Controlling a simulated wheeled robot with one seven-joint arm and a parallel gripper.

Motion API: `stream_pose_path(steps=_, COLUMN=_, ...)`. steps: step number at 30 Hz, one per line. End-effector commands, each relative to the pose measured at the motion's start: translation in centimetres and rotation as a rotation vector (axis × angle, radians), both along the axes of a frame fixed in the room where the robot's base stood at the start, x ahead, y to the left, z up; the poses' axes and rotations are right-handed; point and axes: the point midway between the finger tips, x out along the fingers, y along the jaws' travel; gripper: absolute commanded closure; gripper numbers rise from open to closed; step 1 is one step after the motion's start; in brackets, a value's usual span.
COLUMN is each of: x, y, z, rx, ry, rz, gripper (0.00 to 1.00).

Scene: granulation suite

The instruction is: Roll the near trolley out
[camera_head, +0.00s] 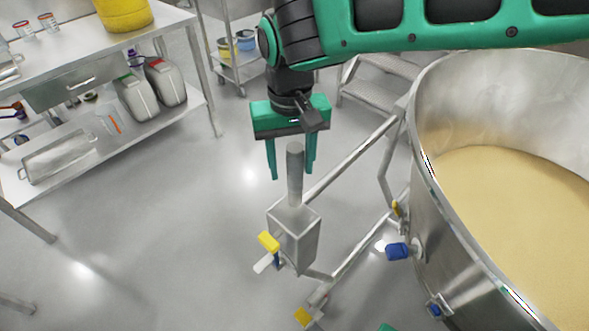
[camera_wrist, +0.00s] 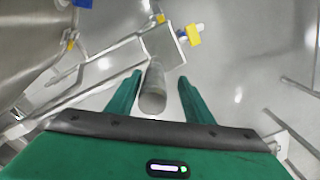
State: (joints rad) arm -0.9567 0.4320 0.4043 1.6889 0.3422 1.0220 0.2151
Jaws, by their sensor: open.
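The near trolley is a steel frame carrying a large round vessel (camera_head: 440,225) filled with pale tan powder, at the right of the head view. A grey upright post handle (camera_head: 295,178) rises from a steel box (camera_head: 294,238) at the frame's end. My gripper (camera_head: 292,176) is open and points down at the post. In the wrist view the post (camera_wrist: 153,88) stands between the two green fingers (camera_wrist: 158,80), with a gap visible on each side. A yellow-tipped lever (camera_head: 269,242) sits on the box's side. The trolley's wheels are mostly hidden.
A steel bench (camera_head: 180,22) with a lower shelf holding jugs (camera_head: 136,97) stands at the left. A small cart (camera_head: 236,62) and metal steps (camera_head: 372,92) stand behind. The grey floor (camera_head: 165,220) left of the trolley is clear.

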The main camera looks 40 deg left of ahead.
Motion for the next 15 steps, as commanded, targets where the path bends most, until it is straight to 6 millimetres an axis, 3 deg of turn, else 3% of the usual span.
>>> stream_pose_path(steps=6, x=0.1, y=0.1, z=4.3, rx=0.004, ry=-0.002, rz=-0.001, gripper=0.53)
stream_pose_path(steps=15, x=0.0, y=0.1, z=7.4, rx=0.002, ry=0.001, rz=0.001, gripper=0.53)
